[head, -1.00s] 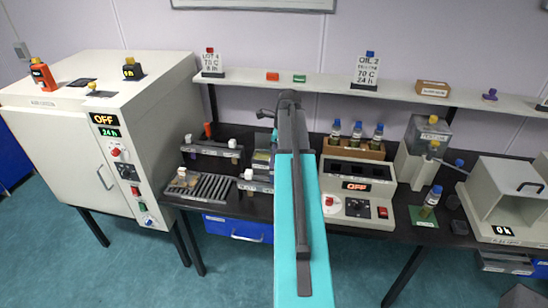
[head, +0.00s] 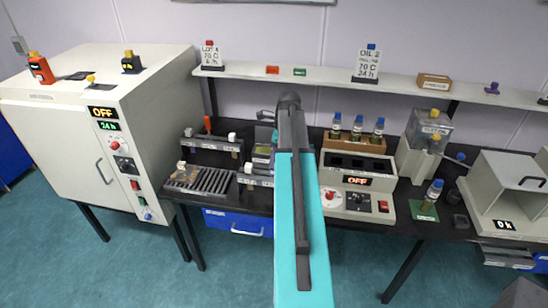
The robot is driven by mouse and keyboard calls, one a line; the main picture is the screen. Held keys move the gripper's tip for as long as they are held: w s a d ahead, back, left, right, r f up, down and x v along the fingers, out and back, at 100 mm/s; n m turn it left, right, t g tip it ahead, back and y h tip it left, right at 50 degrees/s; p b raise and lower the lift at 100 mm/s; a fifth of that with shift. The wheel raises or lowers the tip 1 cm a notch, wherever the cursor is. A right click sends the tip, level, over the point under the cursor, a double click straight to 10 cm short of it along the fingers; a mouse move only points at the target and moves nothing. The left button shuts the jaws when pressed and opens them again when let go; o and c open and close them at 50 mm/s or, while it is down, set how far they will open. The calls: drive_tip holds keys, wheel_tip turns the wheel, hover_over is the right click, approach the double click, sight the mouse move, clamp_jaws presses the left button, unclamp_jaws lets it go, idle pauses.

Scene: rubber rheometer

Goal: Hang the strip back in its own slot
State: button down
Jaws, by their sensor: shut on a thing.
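My arm stretches up the middle of the view, and its far end hides the bench behind it. My gripper's fingers do not show; they seem to be hidden behind the arm. I cannot make out a held strip. Low dark racks with white knobs stand on the bench left of my arm: a back rack (head: 212,144), a slatted front rack (head: 205,184) and one partly behind my arm (head: 256,180). Which slot belongs to the strip cannot be told from here.
A large white oven (head: 60,130) reading OFF and 24 h stands at the left. Right of my arm are a heater block (head: 350,202) reading OFF, a wooden box of bottles (head: 352,146), a bottle (head: 431,195) on a green mat and an open-fronted cabinet (head: 505,195). A shelf (head: 320,83) runs above.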

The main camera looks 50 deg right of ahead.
drive_tip(key=shift+s+d+b+x, duration=0.15)
drive_tip(key=shift+b+x, duration=0.15)
drive_tip(key=shift+x, duration=0.45)
drive_tip(key=shift+s+d+b+x, duration=0.1)
drive_tip(key=shift+b+x, duration=0.15)
drive_tip(key=shift+x, duration=0.5)
drive_tip(key=shift+s+b+x, duration=0.15)
drive_tip(key=shift+b+x, duration=0.15)
drive_tip(key=shift+x, duration=0.45)
drive_tip(key=c, duration=1.4)
unclamp_jaws()
drive_tip(key=shift+w+a+p+v, duration=0.15)
drive_tip(key=shift+p+v, duration=0.5)
drive_tip(key=shift+v, duration=0.35)
drive_tip(key=shift+w+a+p+v, duration=0.1)
drive_tip(key=shift+w+p+v, duration=0.1)
drive_tip(key=shift+p+v, duration=0.65)
drive_tip(key=shift+w+a+p+v, duration=0.15)
drive_tip(key=shift+p+v, duration=0.35)
drive_tip(key=shift+v, duration=0.6)
